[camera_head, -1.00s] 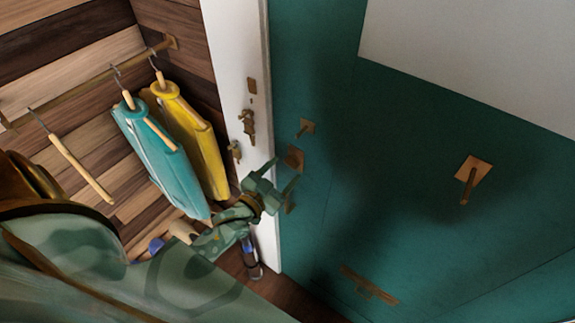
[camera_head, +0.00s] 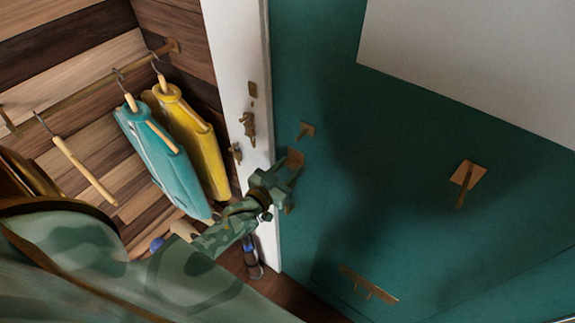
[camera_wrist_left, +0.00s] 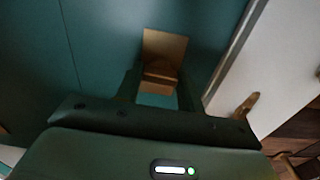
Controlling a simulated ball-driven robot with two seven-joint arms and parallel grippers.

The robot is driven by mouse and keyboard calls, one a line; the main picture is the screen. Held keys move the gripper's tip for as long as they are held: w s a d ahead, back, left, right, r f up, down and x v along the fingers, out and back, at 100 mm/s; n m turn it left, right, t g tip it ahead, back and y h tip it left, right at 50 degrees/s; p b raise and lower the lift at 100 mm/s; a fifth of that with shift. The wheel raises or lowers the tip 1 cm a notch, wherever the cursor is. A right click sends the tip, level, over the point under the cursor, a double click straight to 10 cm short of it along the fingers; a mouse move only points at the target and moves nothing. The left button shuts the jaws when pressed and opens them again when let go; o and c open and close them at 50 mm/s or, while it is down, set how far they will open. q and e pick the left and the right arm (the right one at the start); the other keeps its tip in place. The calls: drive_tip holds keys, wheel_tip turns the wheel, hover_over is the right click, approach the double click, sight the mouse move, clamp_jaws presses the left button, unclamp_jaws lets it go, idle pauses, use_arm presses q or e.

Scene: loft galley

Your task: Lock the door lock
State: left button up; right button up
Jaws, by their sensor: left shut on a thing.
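The teal door (camera_head: 420,235) carries a copper-coloured lock plate (camera_head: 295,157) near its left edge. In the left wrist view the lock plate (camera_wrist_left: 165,47) is plain, with a block-like lock knob (camera_wrist_left: 160,73) standing out from it. My left gripper (camera_head: 287,184) is at the lock, its fingers pointing to the door. In the left wrist view my left gripper (camera_wrist_left: 160,88) has one finger on each side of the knob and is shut on it. The fingers partly hide the knob in the head view. My right gripper is not in view.
The white door frame (camera_head: 236,60) with brass fittings (camera_head: 249,124) stands just left of the lock. A small fitting (camera_head: 306,130) and a lever plate (camera_head: 468,173) are on the door. A teal garment (camera_head: 165,160) and a yellow garment (camera_head: 200,150) hang at left.

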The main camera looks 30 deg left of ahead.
use_arm(q)
drive_tip(key=shift+n, duration=0.3)
drive_tip(key=o, duration=1)
drive_tip(key=s+a+b, duration=0.1)
drive_tip(key=s, duration=1.5)
drive_tip(key=shift+s+a, duration=0.15)
drive_tip(key=shift+f, duration=0.1)
